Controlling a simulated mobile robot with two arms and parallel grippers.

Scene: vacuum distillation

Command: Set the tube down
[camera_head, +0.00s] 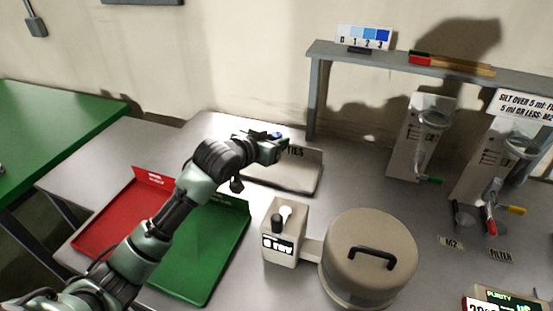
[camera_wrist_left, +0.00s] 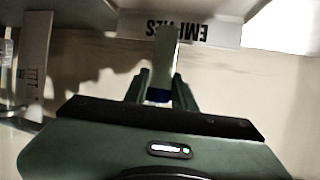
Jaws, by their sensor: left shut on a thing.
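My left gripper (camera_head: 278,146) reaches over the back of the bench, above the back part of the grey tray labelled as empties (camera_head: 285,176). In the head view only a small blue spot shows at the gripper, and the tube's body is mostly hidden. The empties label (camera_wrist_left: 178,29) appears upside down beside the tube in the wrist view. I cannot tell whether the tube touches the tray. My right gripper is out of view.
A red tray (camera_head: 115,222) and a green tray (camera_head: 212,262) lie under and beside my left arm. A grey box with a switch (camera_head: 281,232) and a round lidded machine (camera_head: 368,258) stand to the right. A raised shelf (camera_head: 400,62) runs behind the bench.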

